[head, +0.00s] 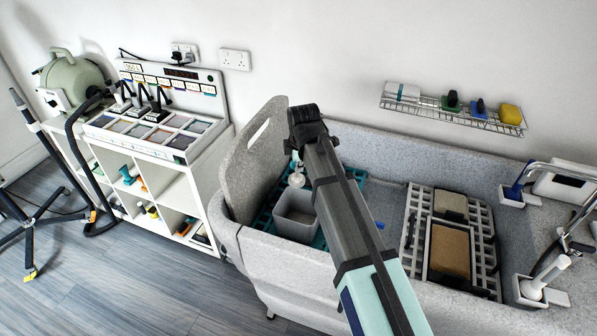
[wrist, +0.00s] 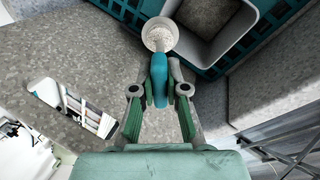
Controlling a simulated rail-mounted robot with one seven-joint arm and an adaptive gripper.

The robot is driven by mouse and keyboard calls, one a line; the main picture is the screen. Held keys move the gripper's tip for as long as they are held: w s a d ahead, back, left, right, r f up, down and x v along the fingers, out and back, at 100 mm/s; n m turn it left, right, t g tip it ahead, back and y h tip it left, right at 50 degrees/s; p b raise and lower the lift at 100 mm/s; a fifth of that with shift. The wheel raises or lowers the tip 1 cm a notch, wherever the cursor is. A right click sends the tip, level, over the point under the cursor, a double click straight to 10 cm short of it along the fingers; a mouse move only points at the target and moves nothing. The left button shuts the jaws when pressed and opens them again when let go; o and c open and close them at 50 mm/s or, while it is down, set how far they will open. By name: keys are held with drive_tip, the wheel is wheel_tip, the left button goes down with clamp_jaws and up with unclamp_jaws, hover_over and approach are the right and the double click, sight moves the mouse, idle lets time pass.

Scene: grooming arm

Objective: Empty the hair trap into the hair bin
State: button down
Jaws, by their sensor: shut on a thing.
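The hair trap (wrist: 160,34) is a pale round cup with a teal handle. My gripper (wrist: 160,88) is shut on the teal handle in the wrist view. The cup points away from the gripper and appears beside the left edge of the grey square hair bin (wrist: 232,52), not over its middle in that view. In the head view the trap's pale cup (head: 296,180) shows just above the back left of the hair bin (head: 295,222). My arm hides most of the gripper and the bin's right side there. The trap's contents are not clear.
The bin stands on a teal grate (head: 264,217) in the speckled grey tub (head: 290,262). The tub's raised panel (head: 252,150) is close on the left. A brown pad (head: 450,250) lies on a pale rack to the right. A wire shelf (head: 450,108) hangs behind.

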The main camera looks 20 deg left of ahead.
drive_tip(key=b, duration=0.1)
drive_tip(key=s+d+t+y+b, duration=0.1)
drive_tip(key=b, duration=0.1)
drive_tip(key=shift+s+f+t, duration=0.2)
drive_tip(key=shift+t, duration=0.1)
drive_tip(key=shift+a, duration=0.1)
idle(0.3)
idle(0.7)
drive_tip(key=b, duration=0.1)
drive_tip(key=s+t+b, duration=0.1)
drive_tip(key=b, duration=0.1)
drive_tip(key=shift+s+d+f+t+y, duration=0.2)
drive_tip(key=shift+d+f+t+y, duration=0.1)
drive_tip(key=shift+d+f+y, duration=0.1)
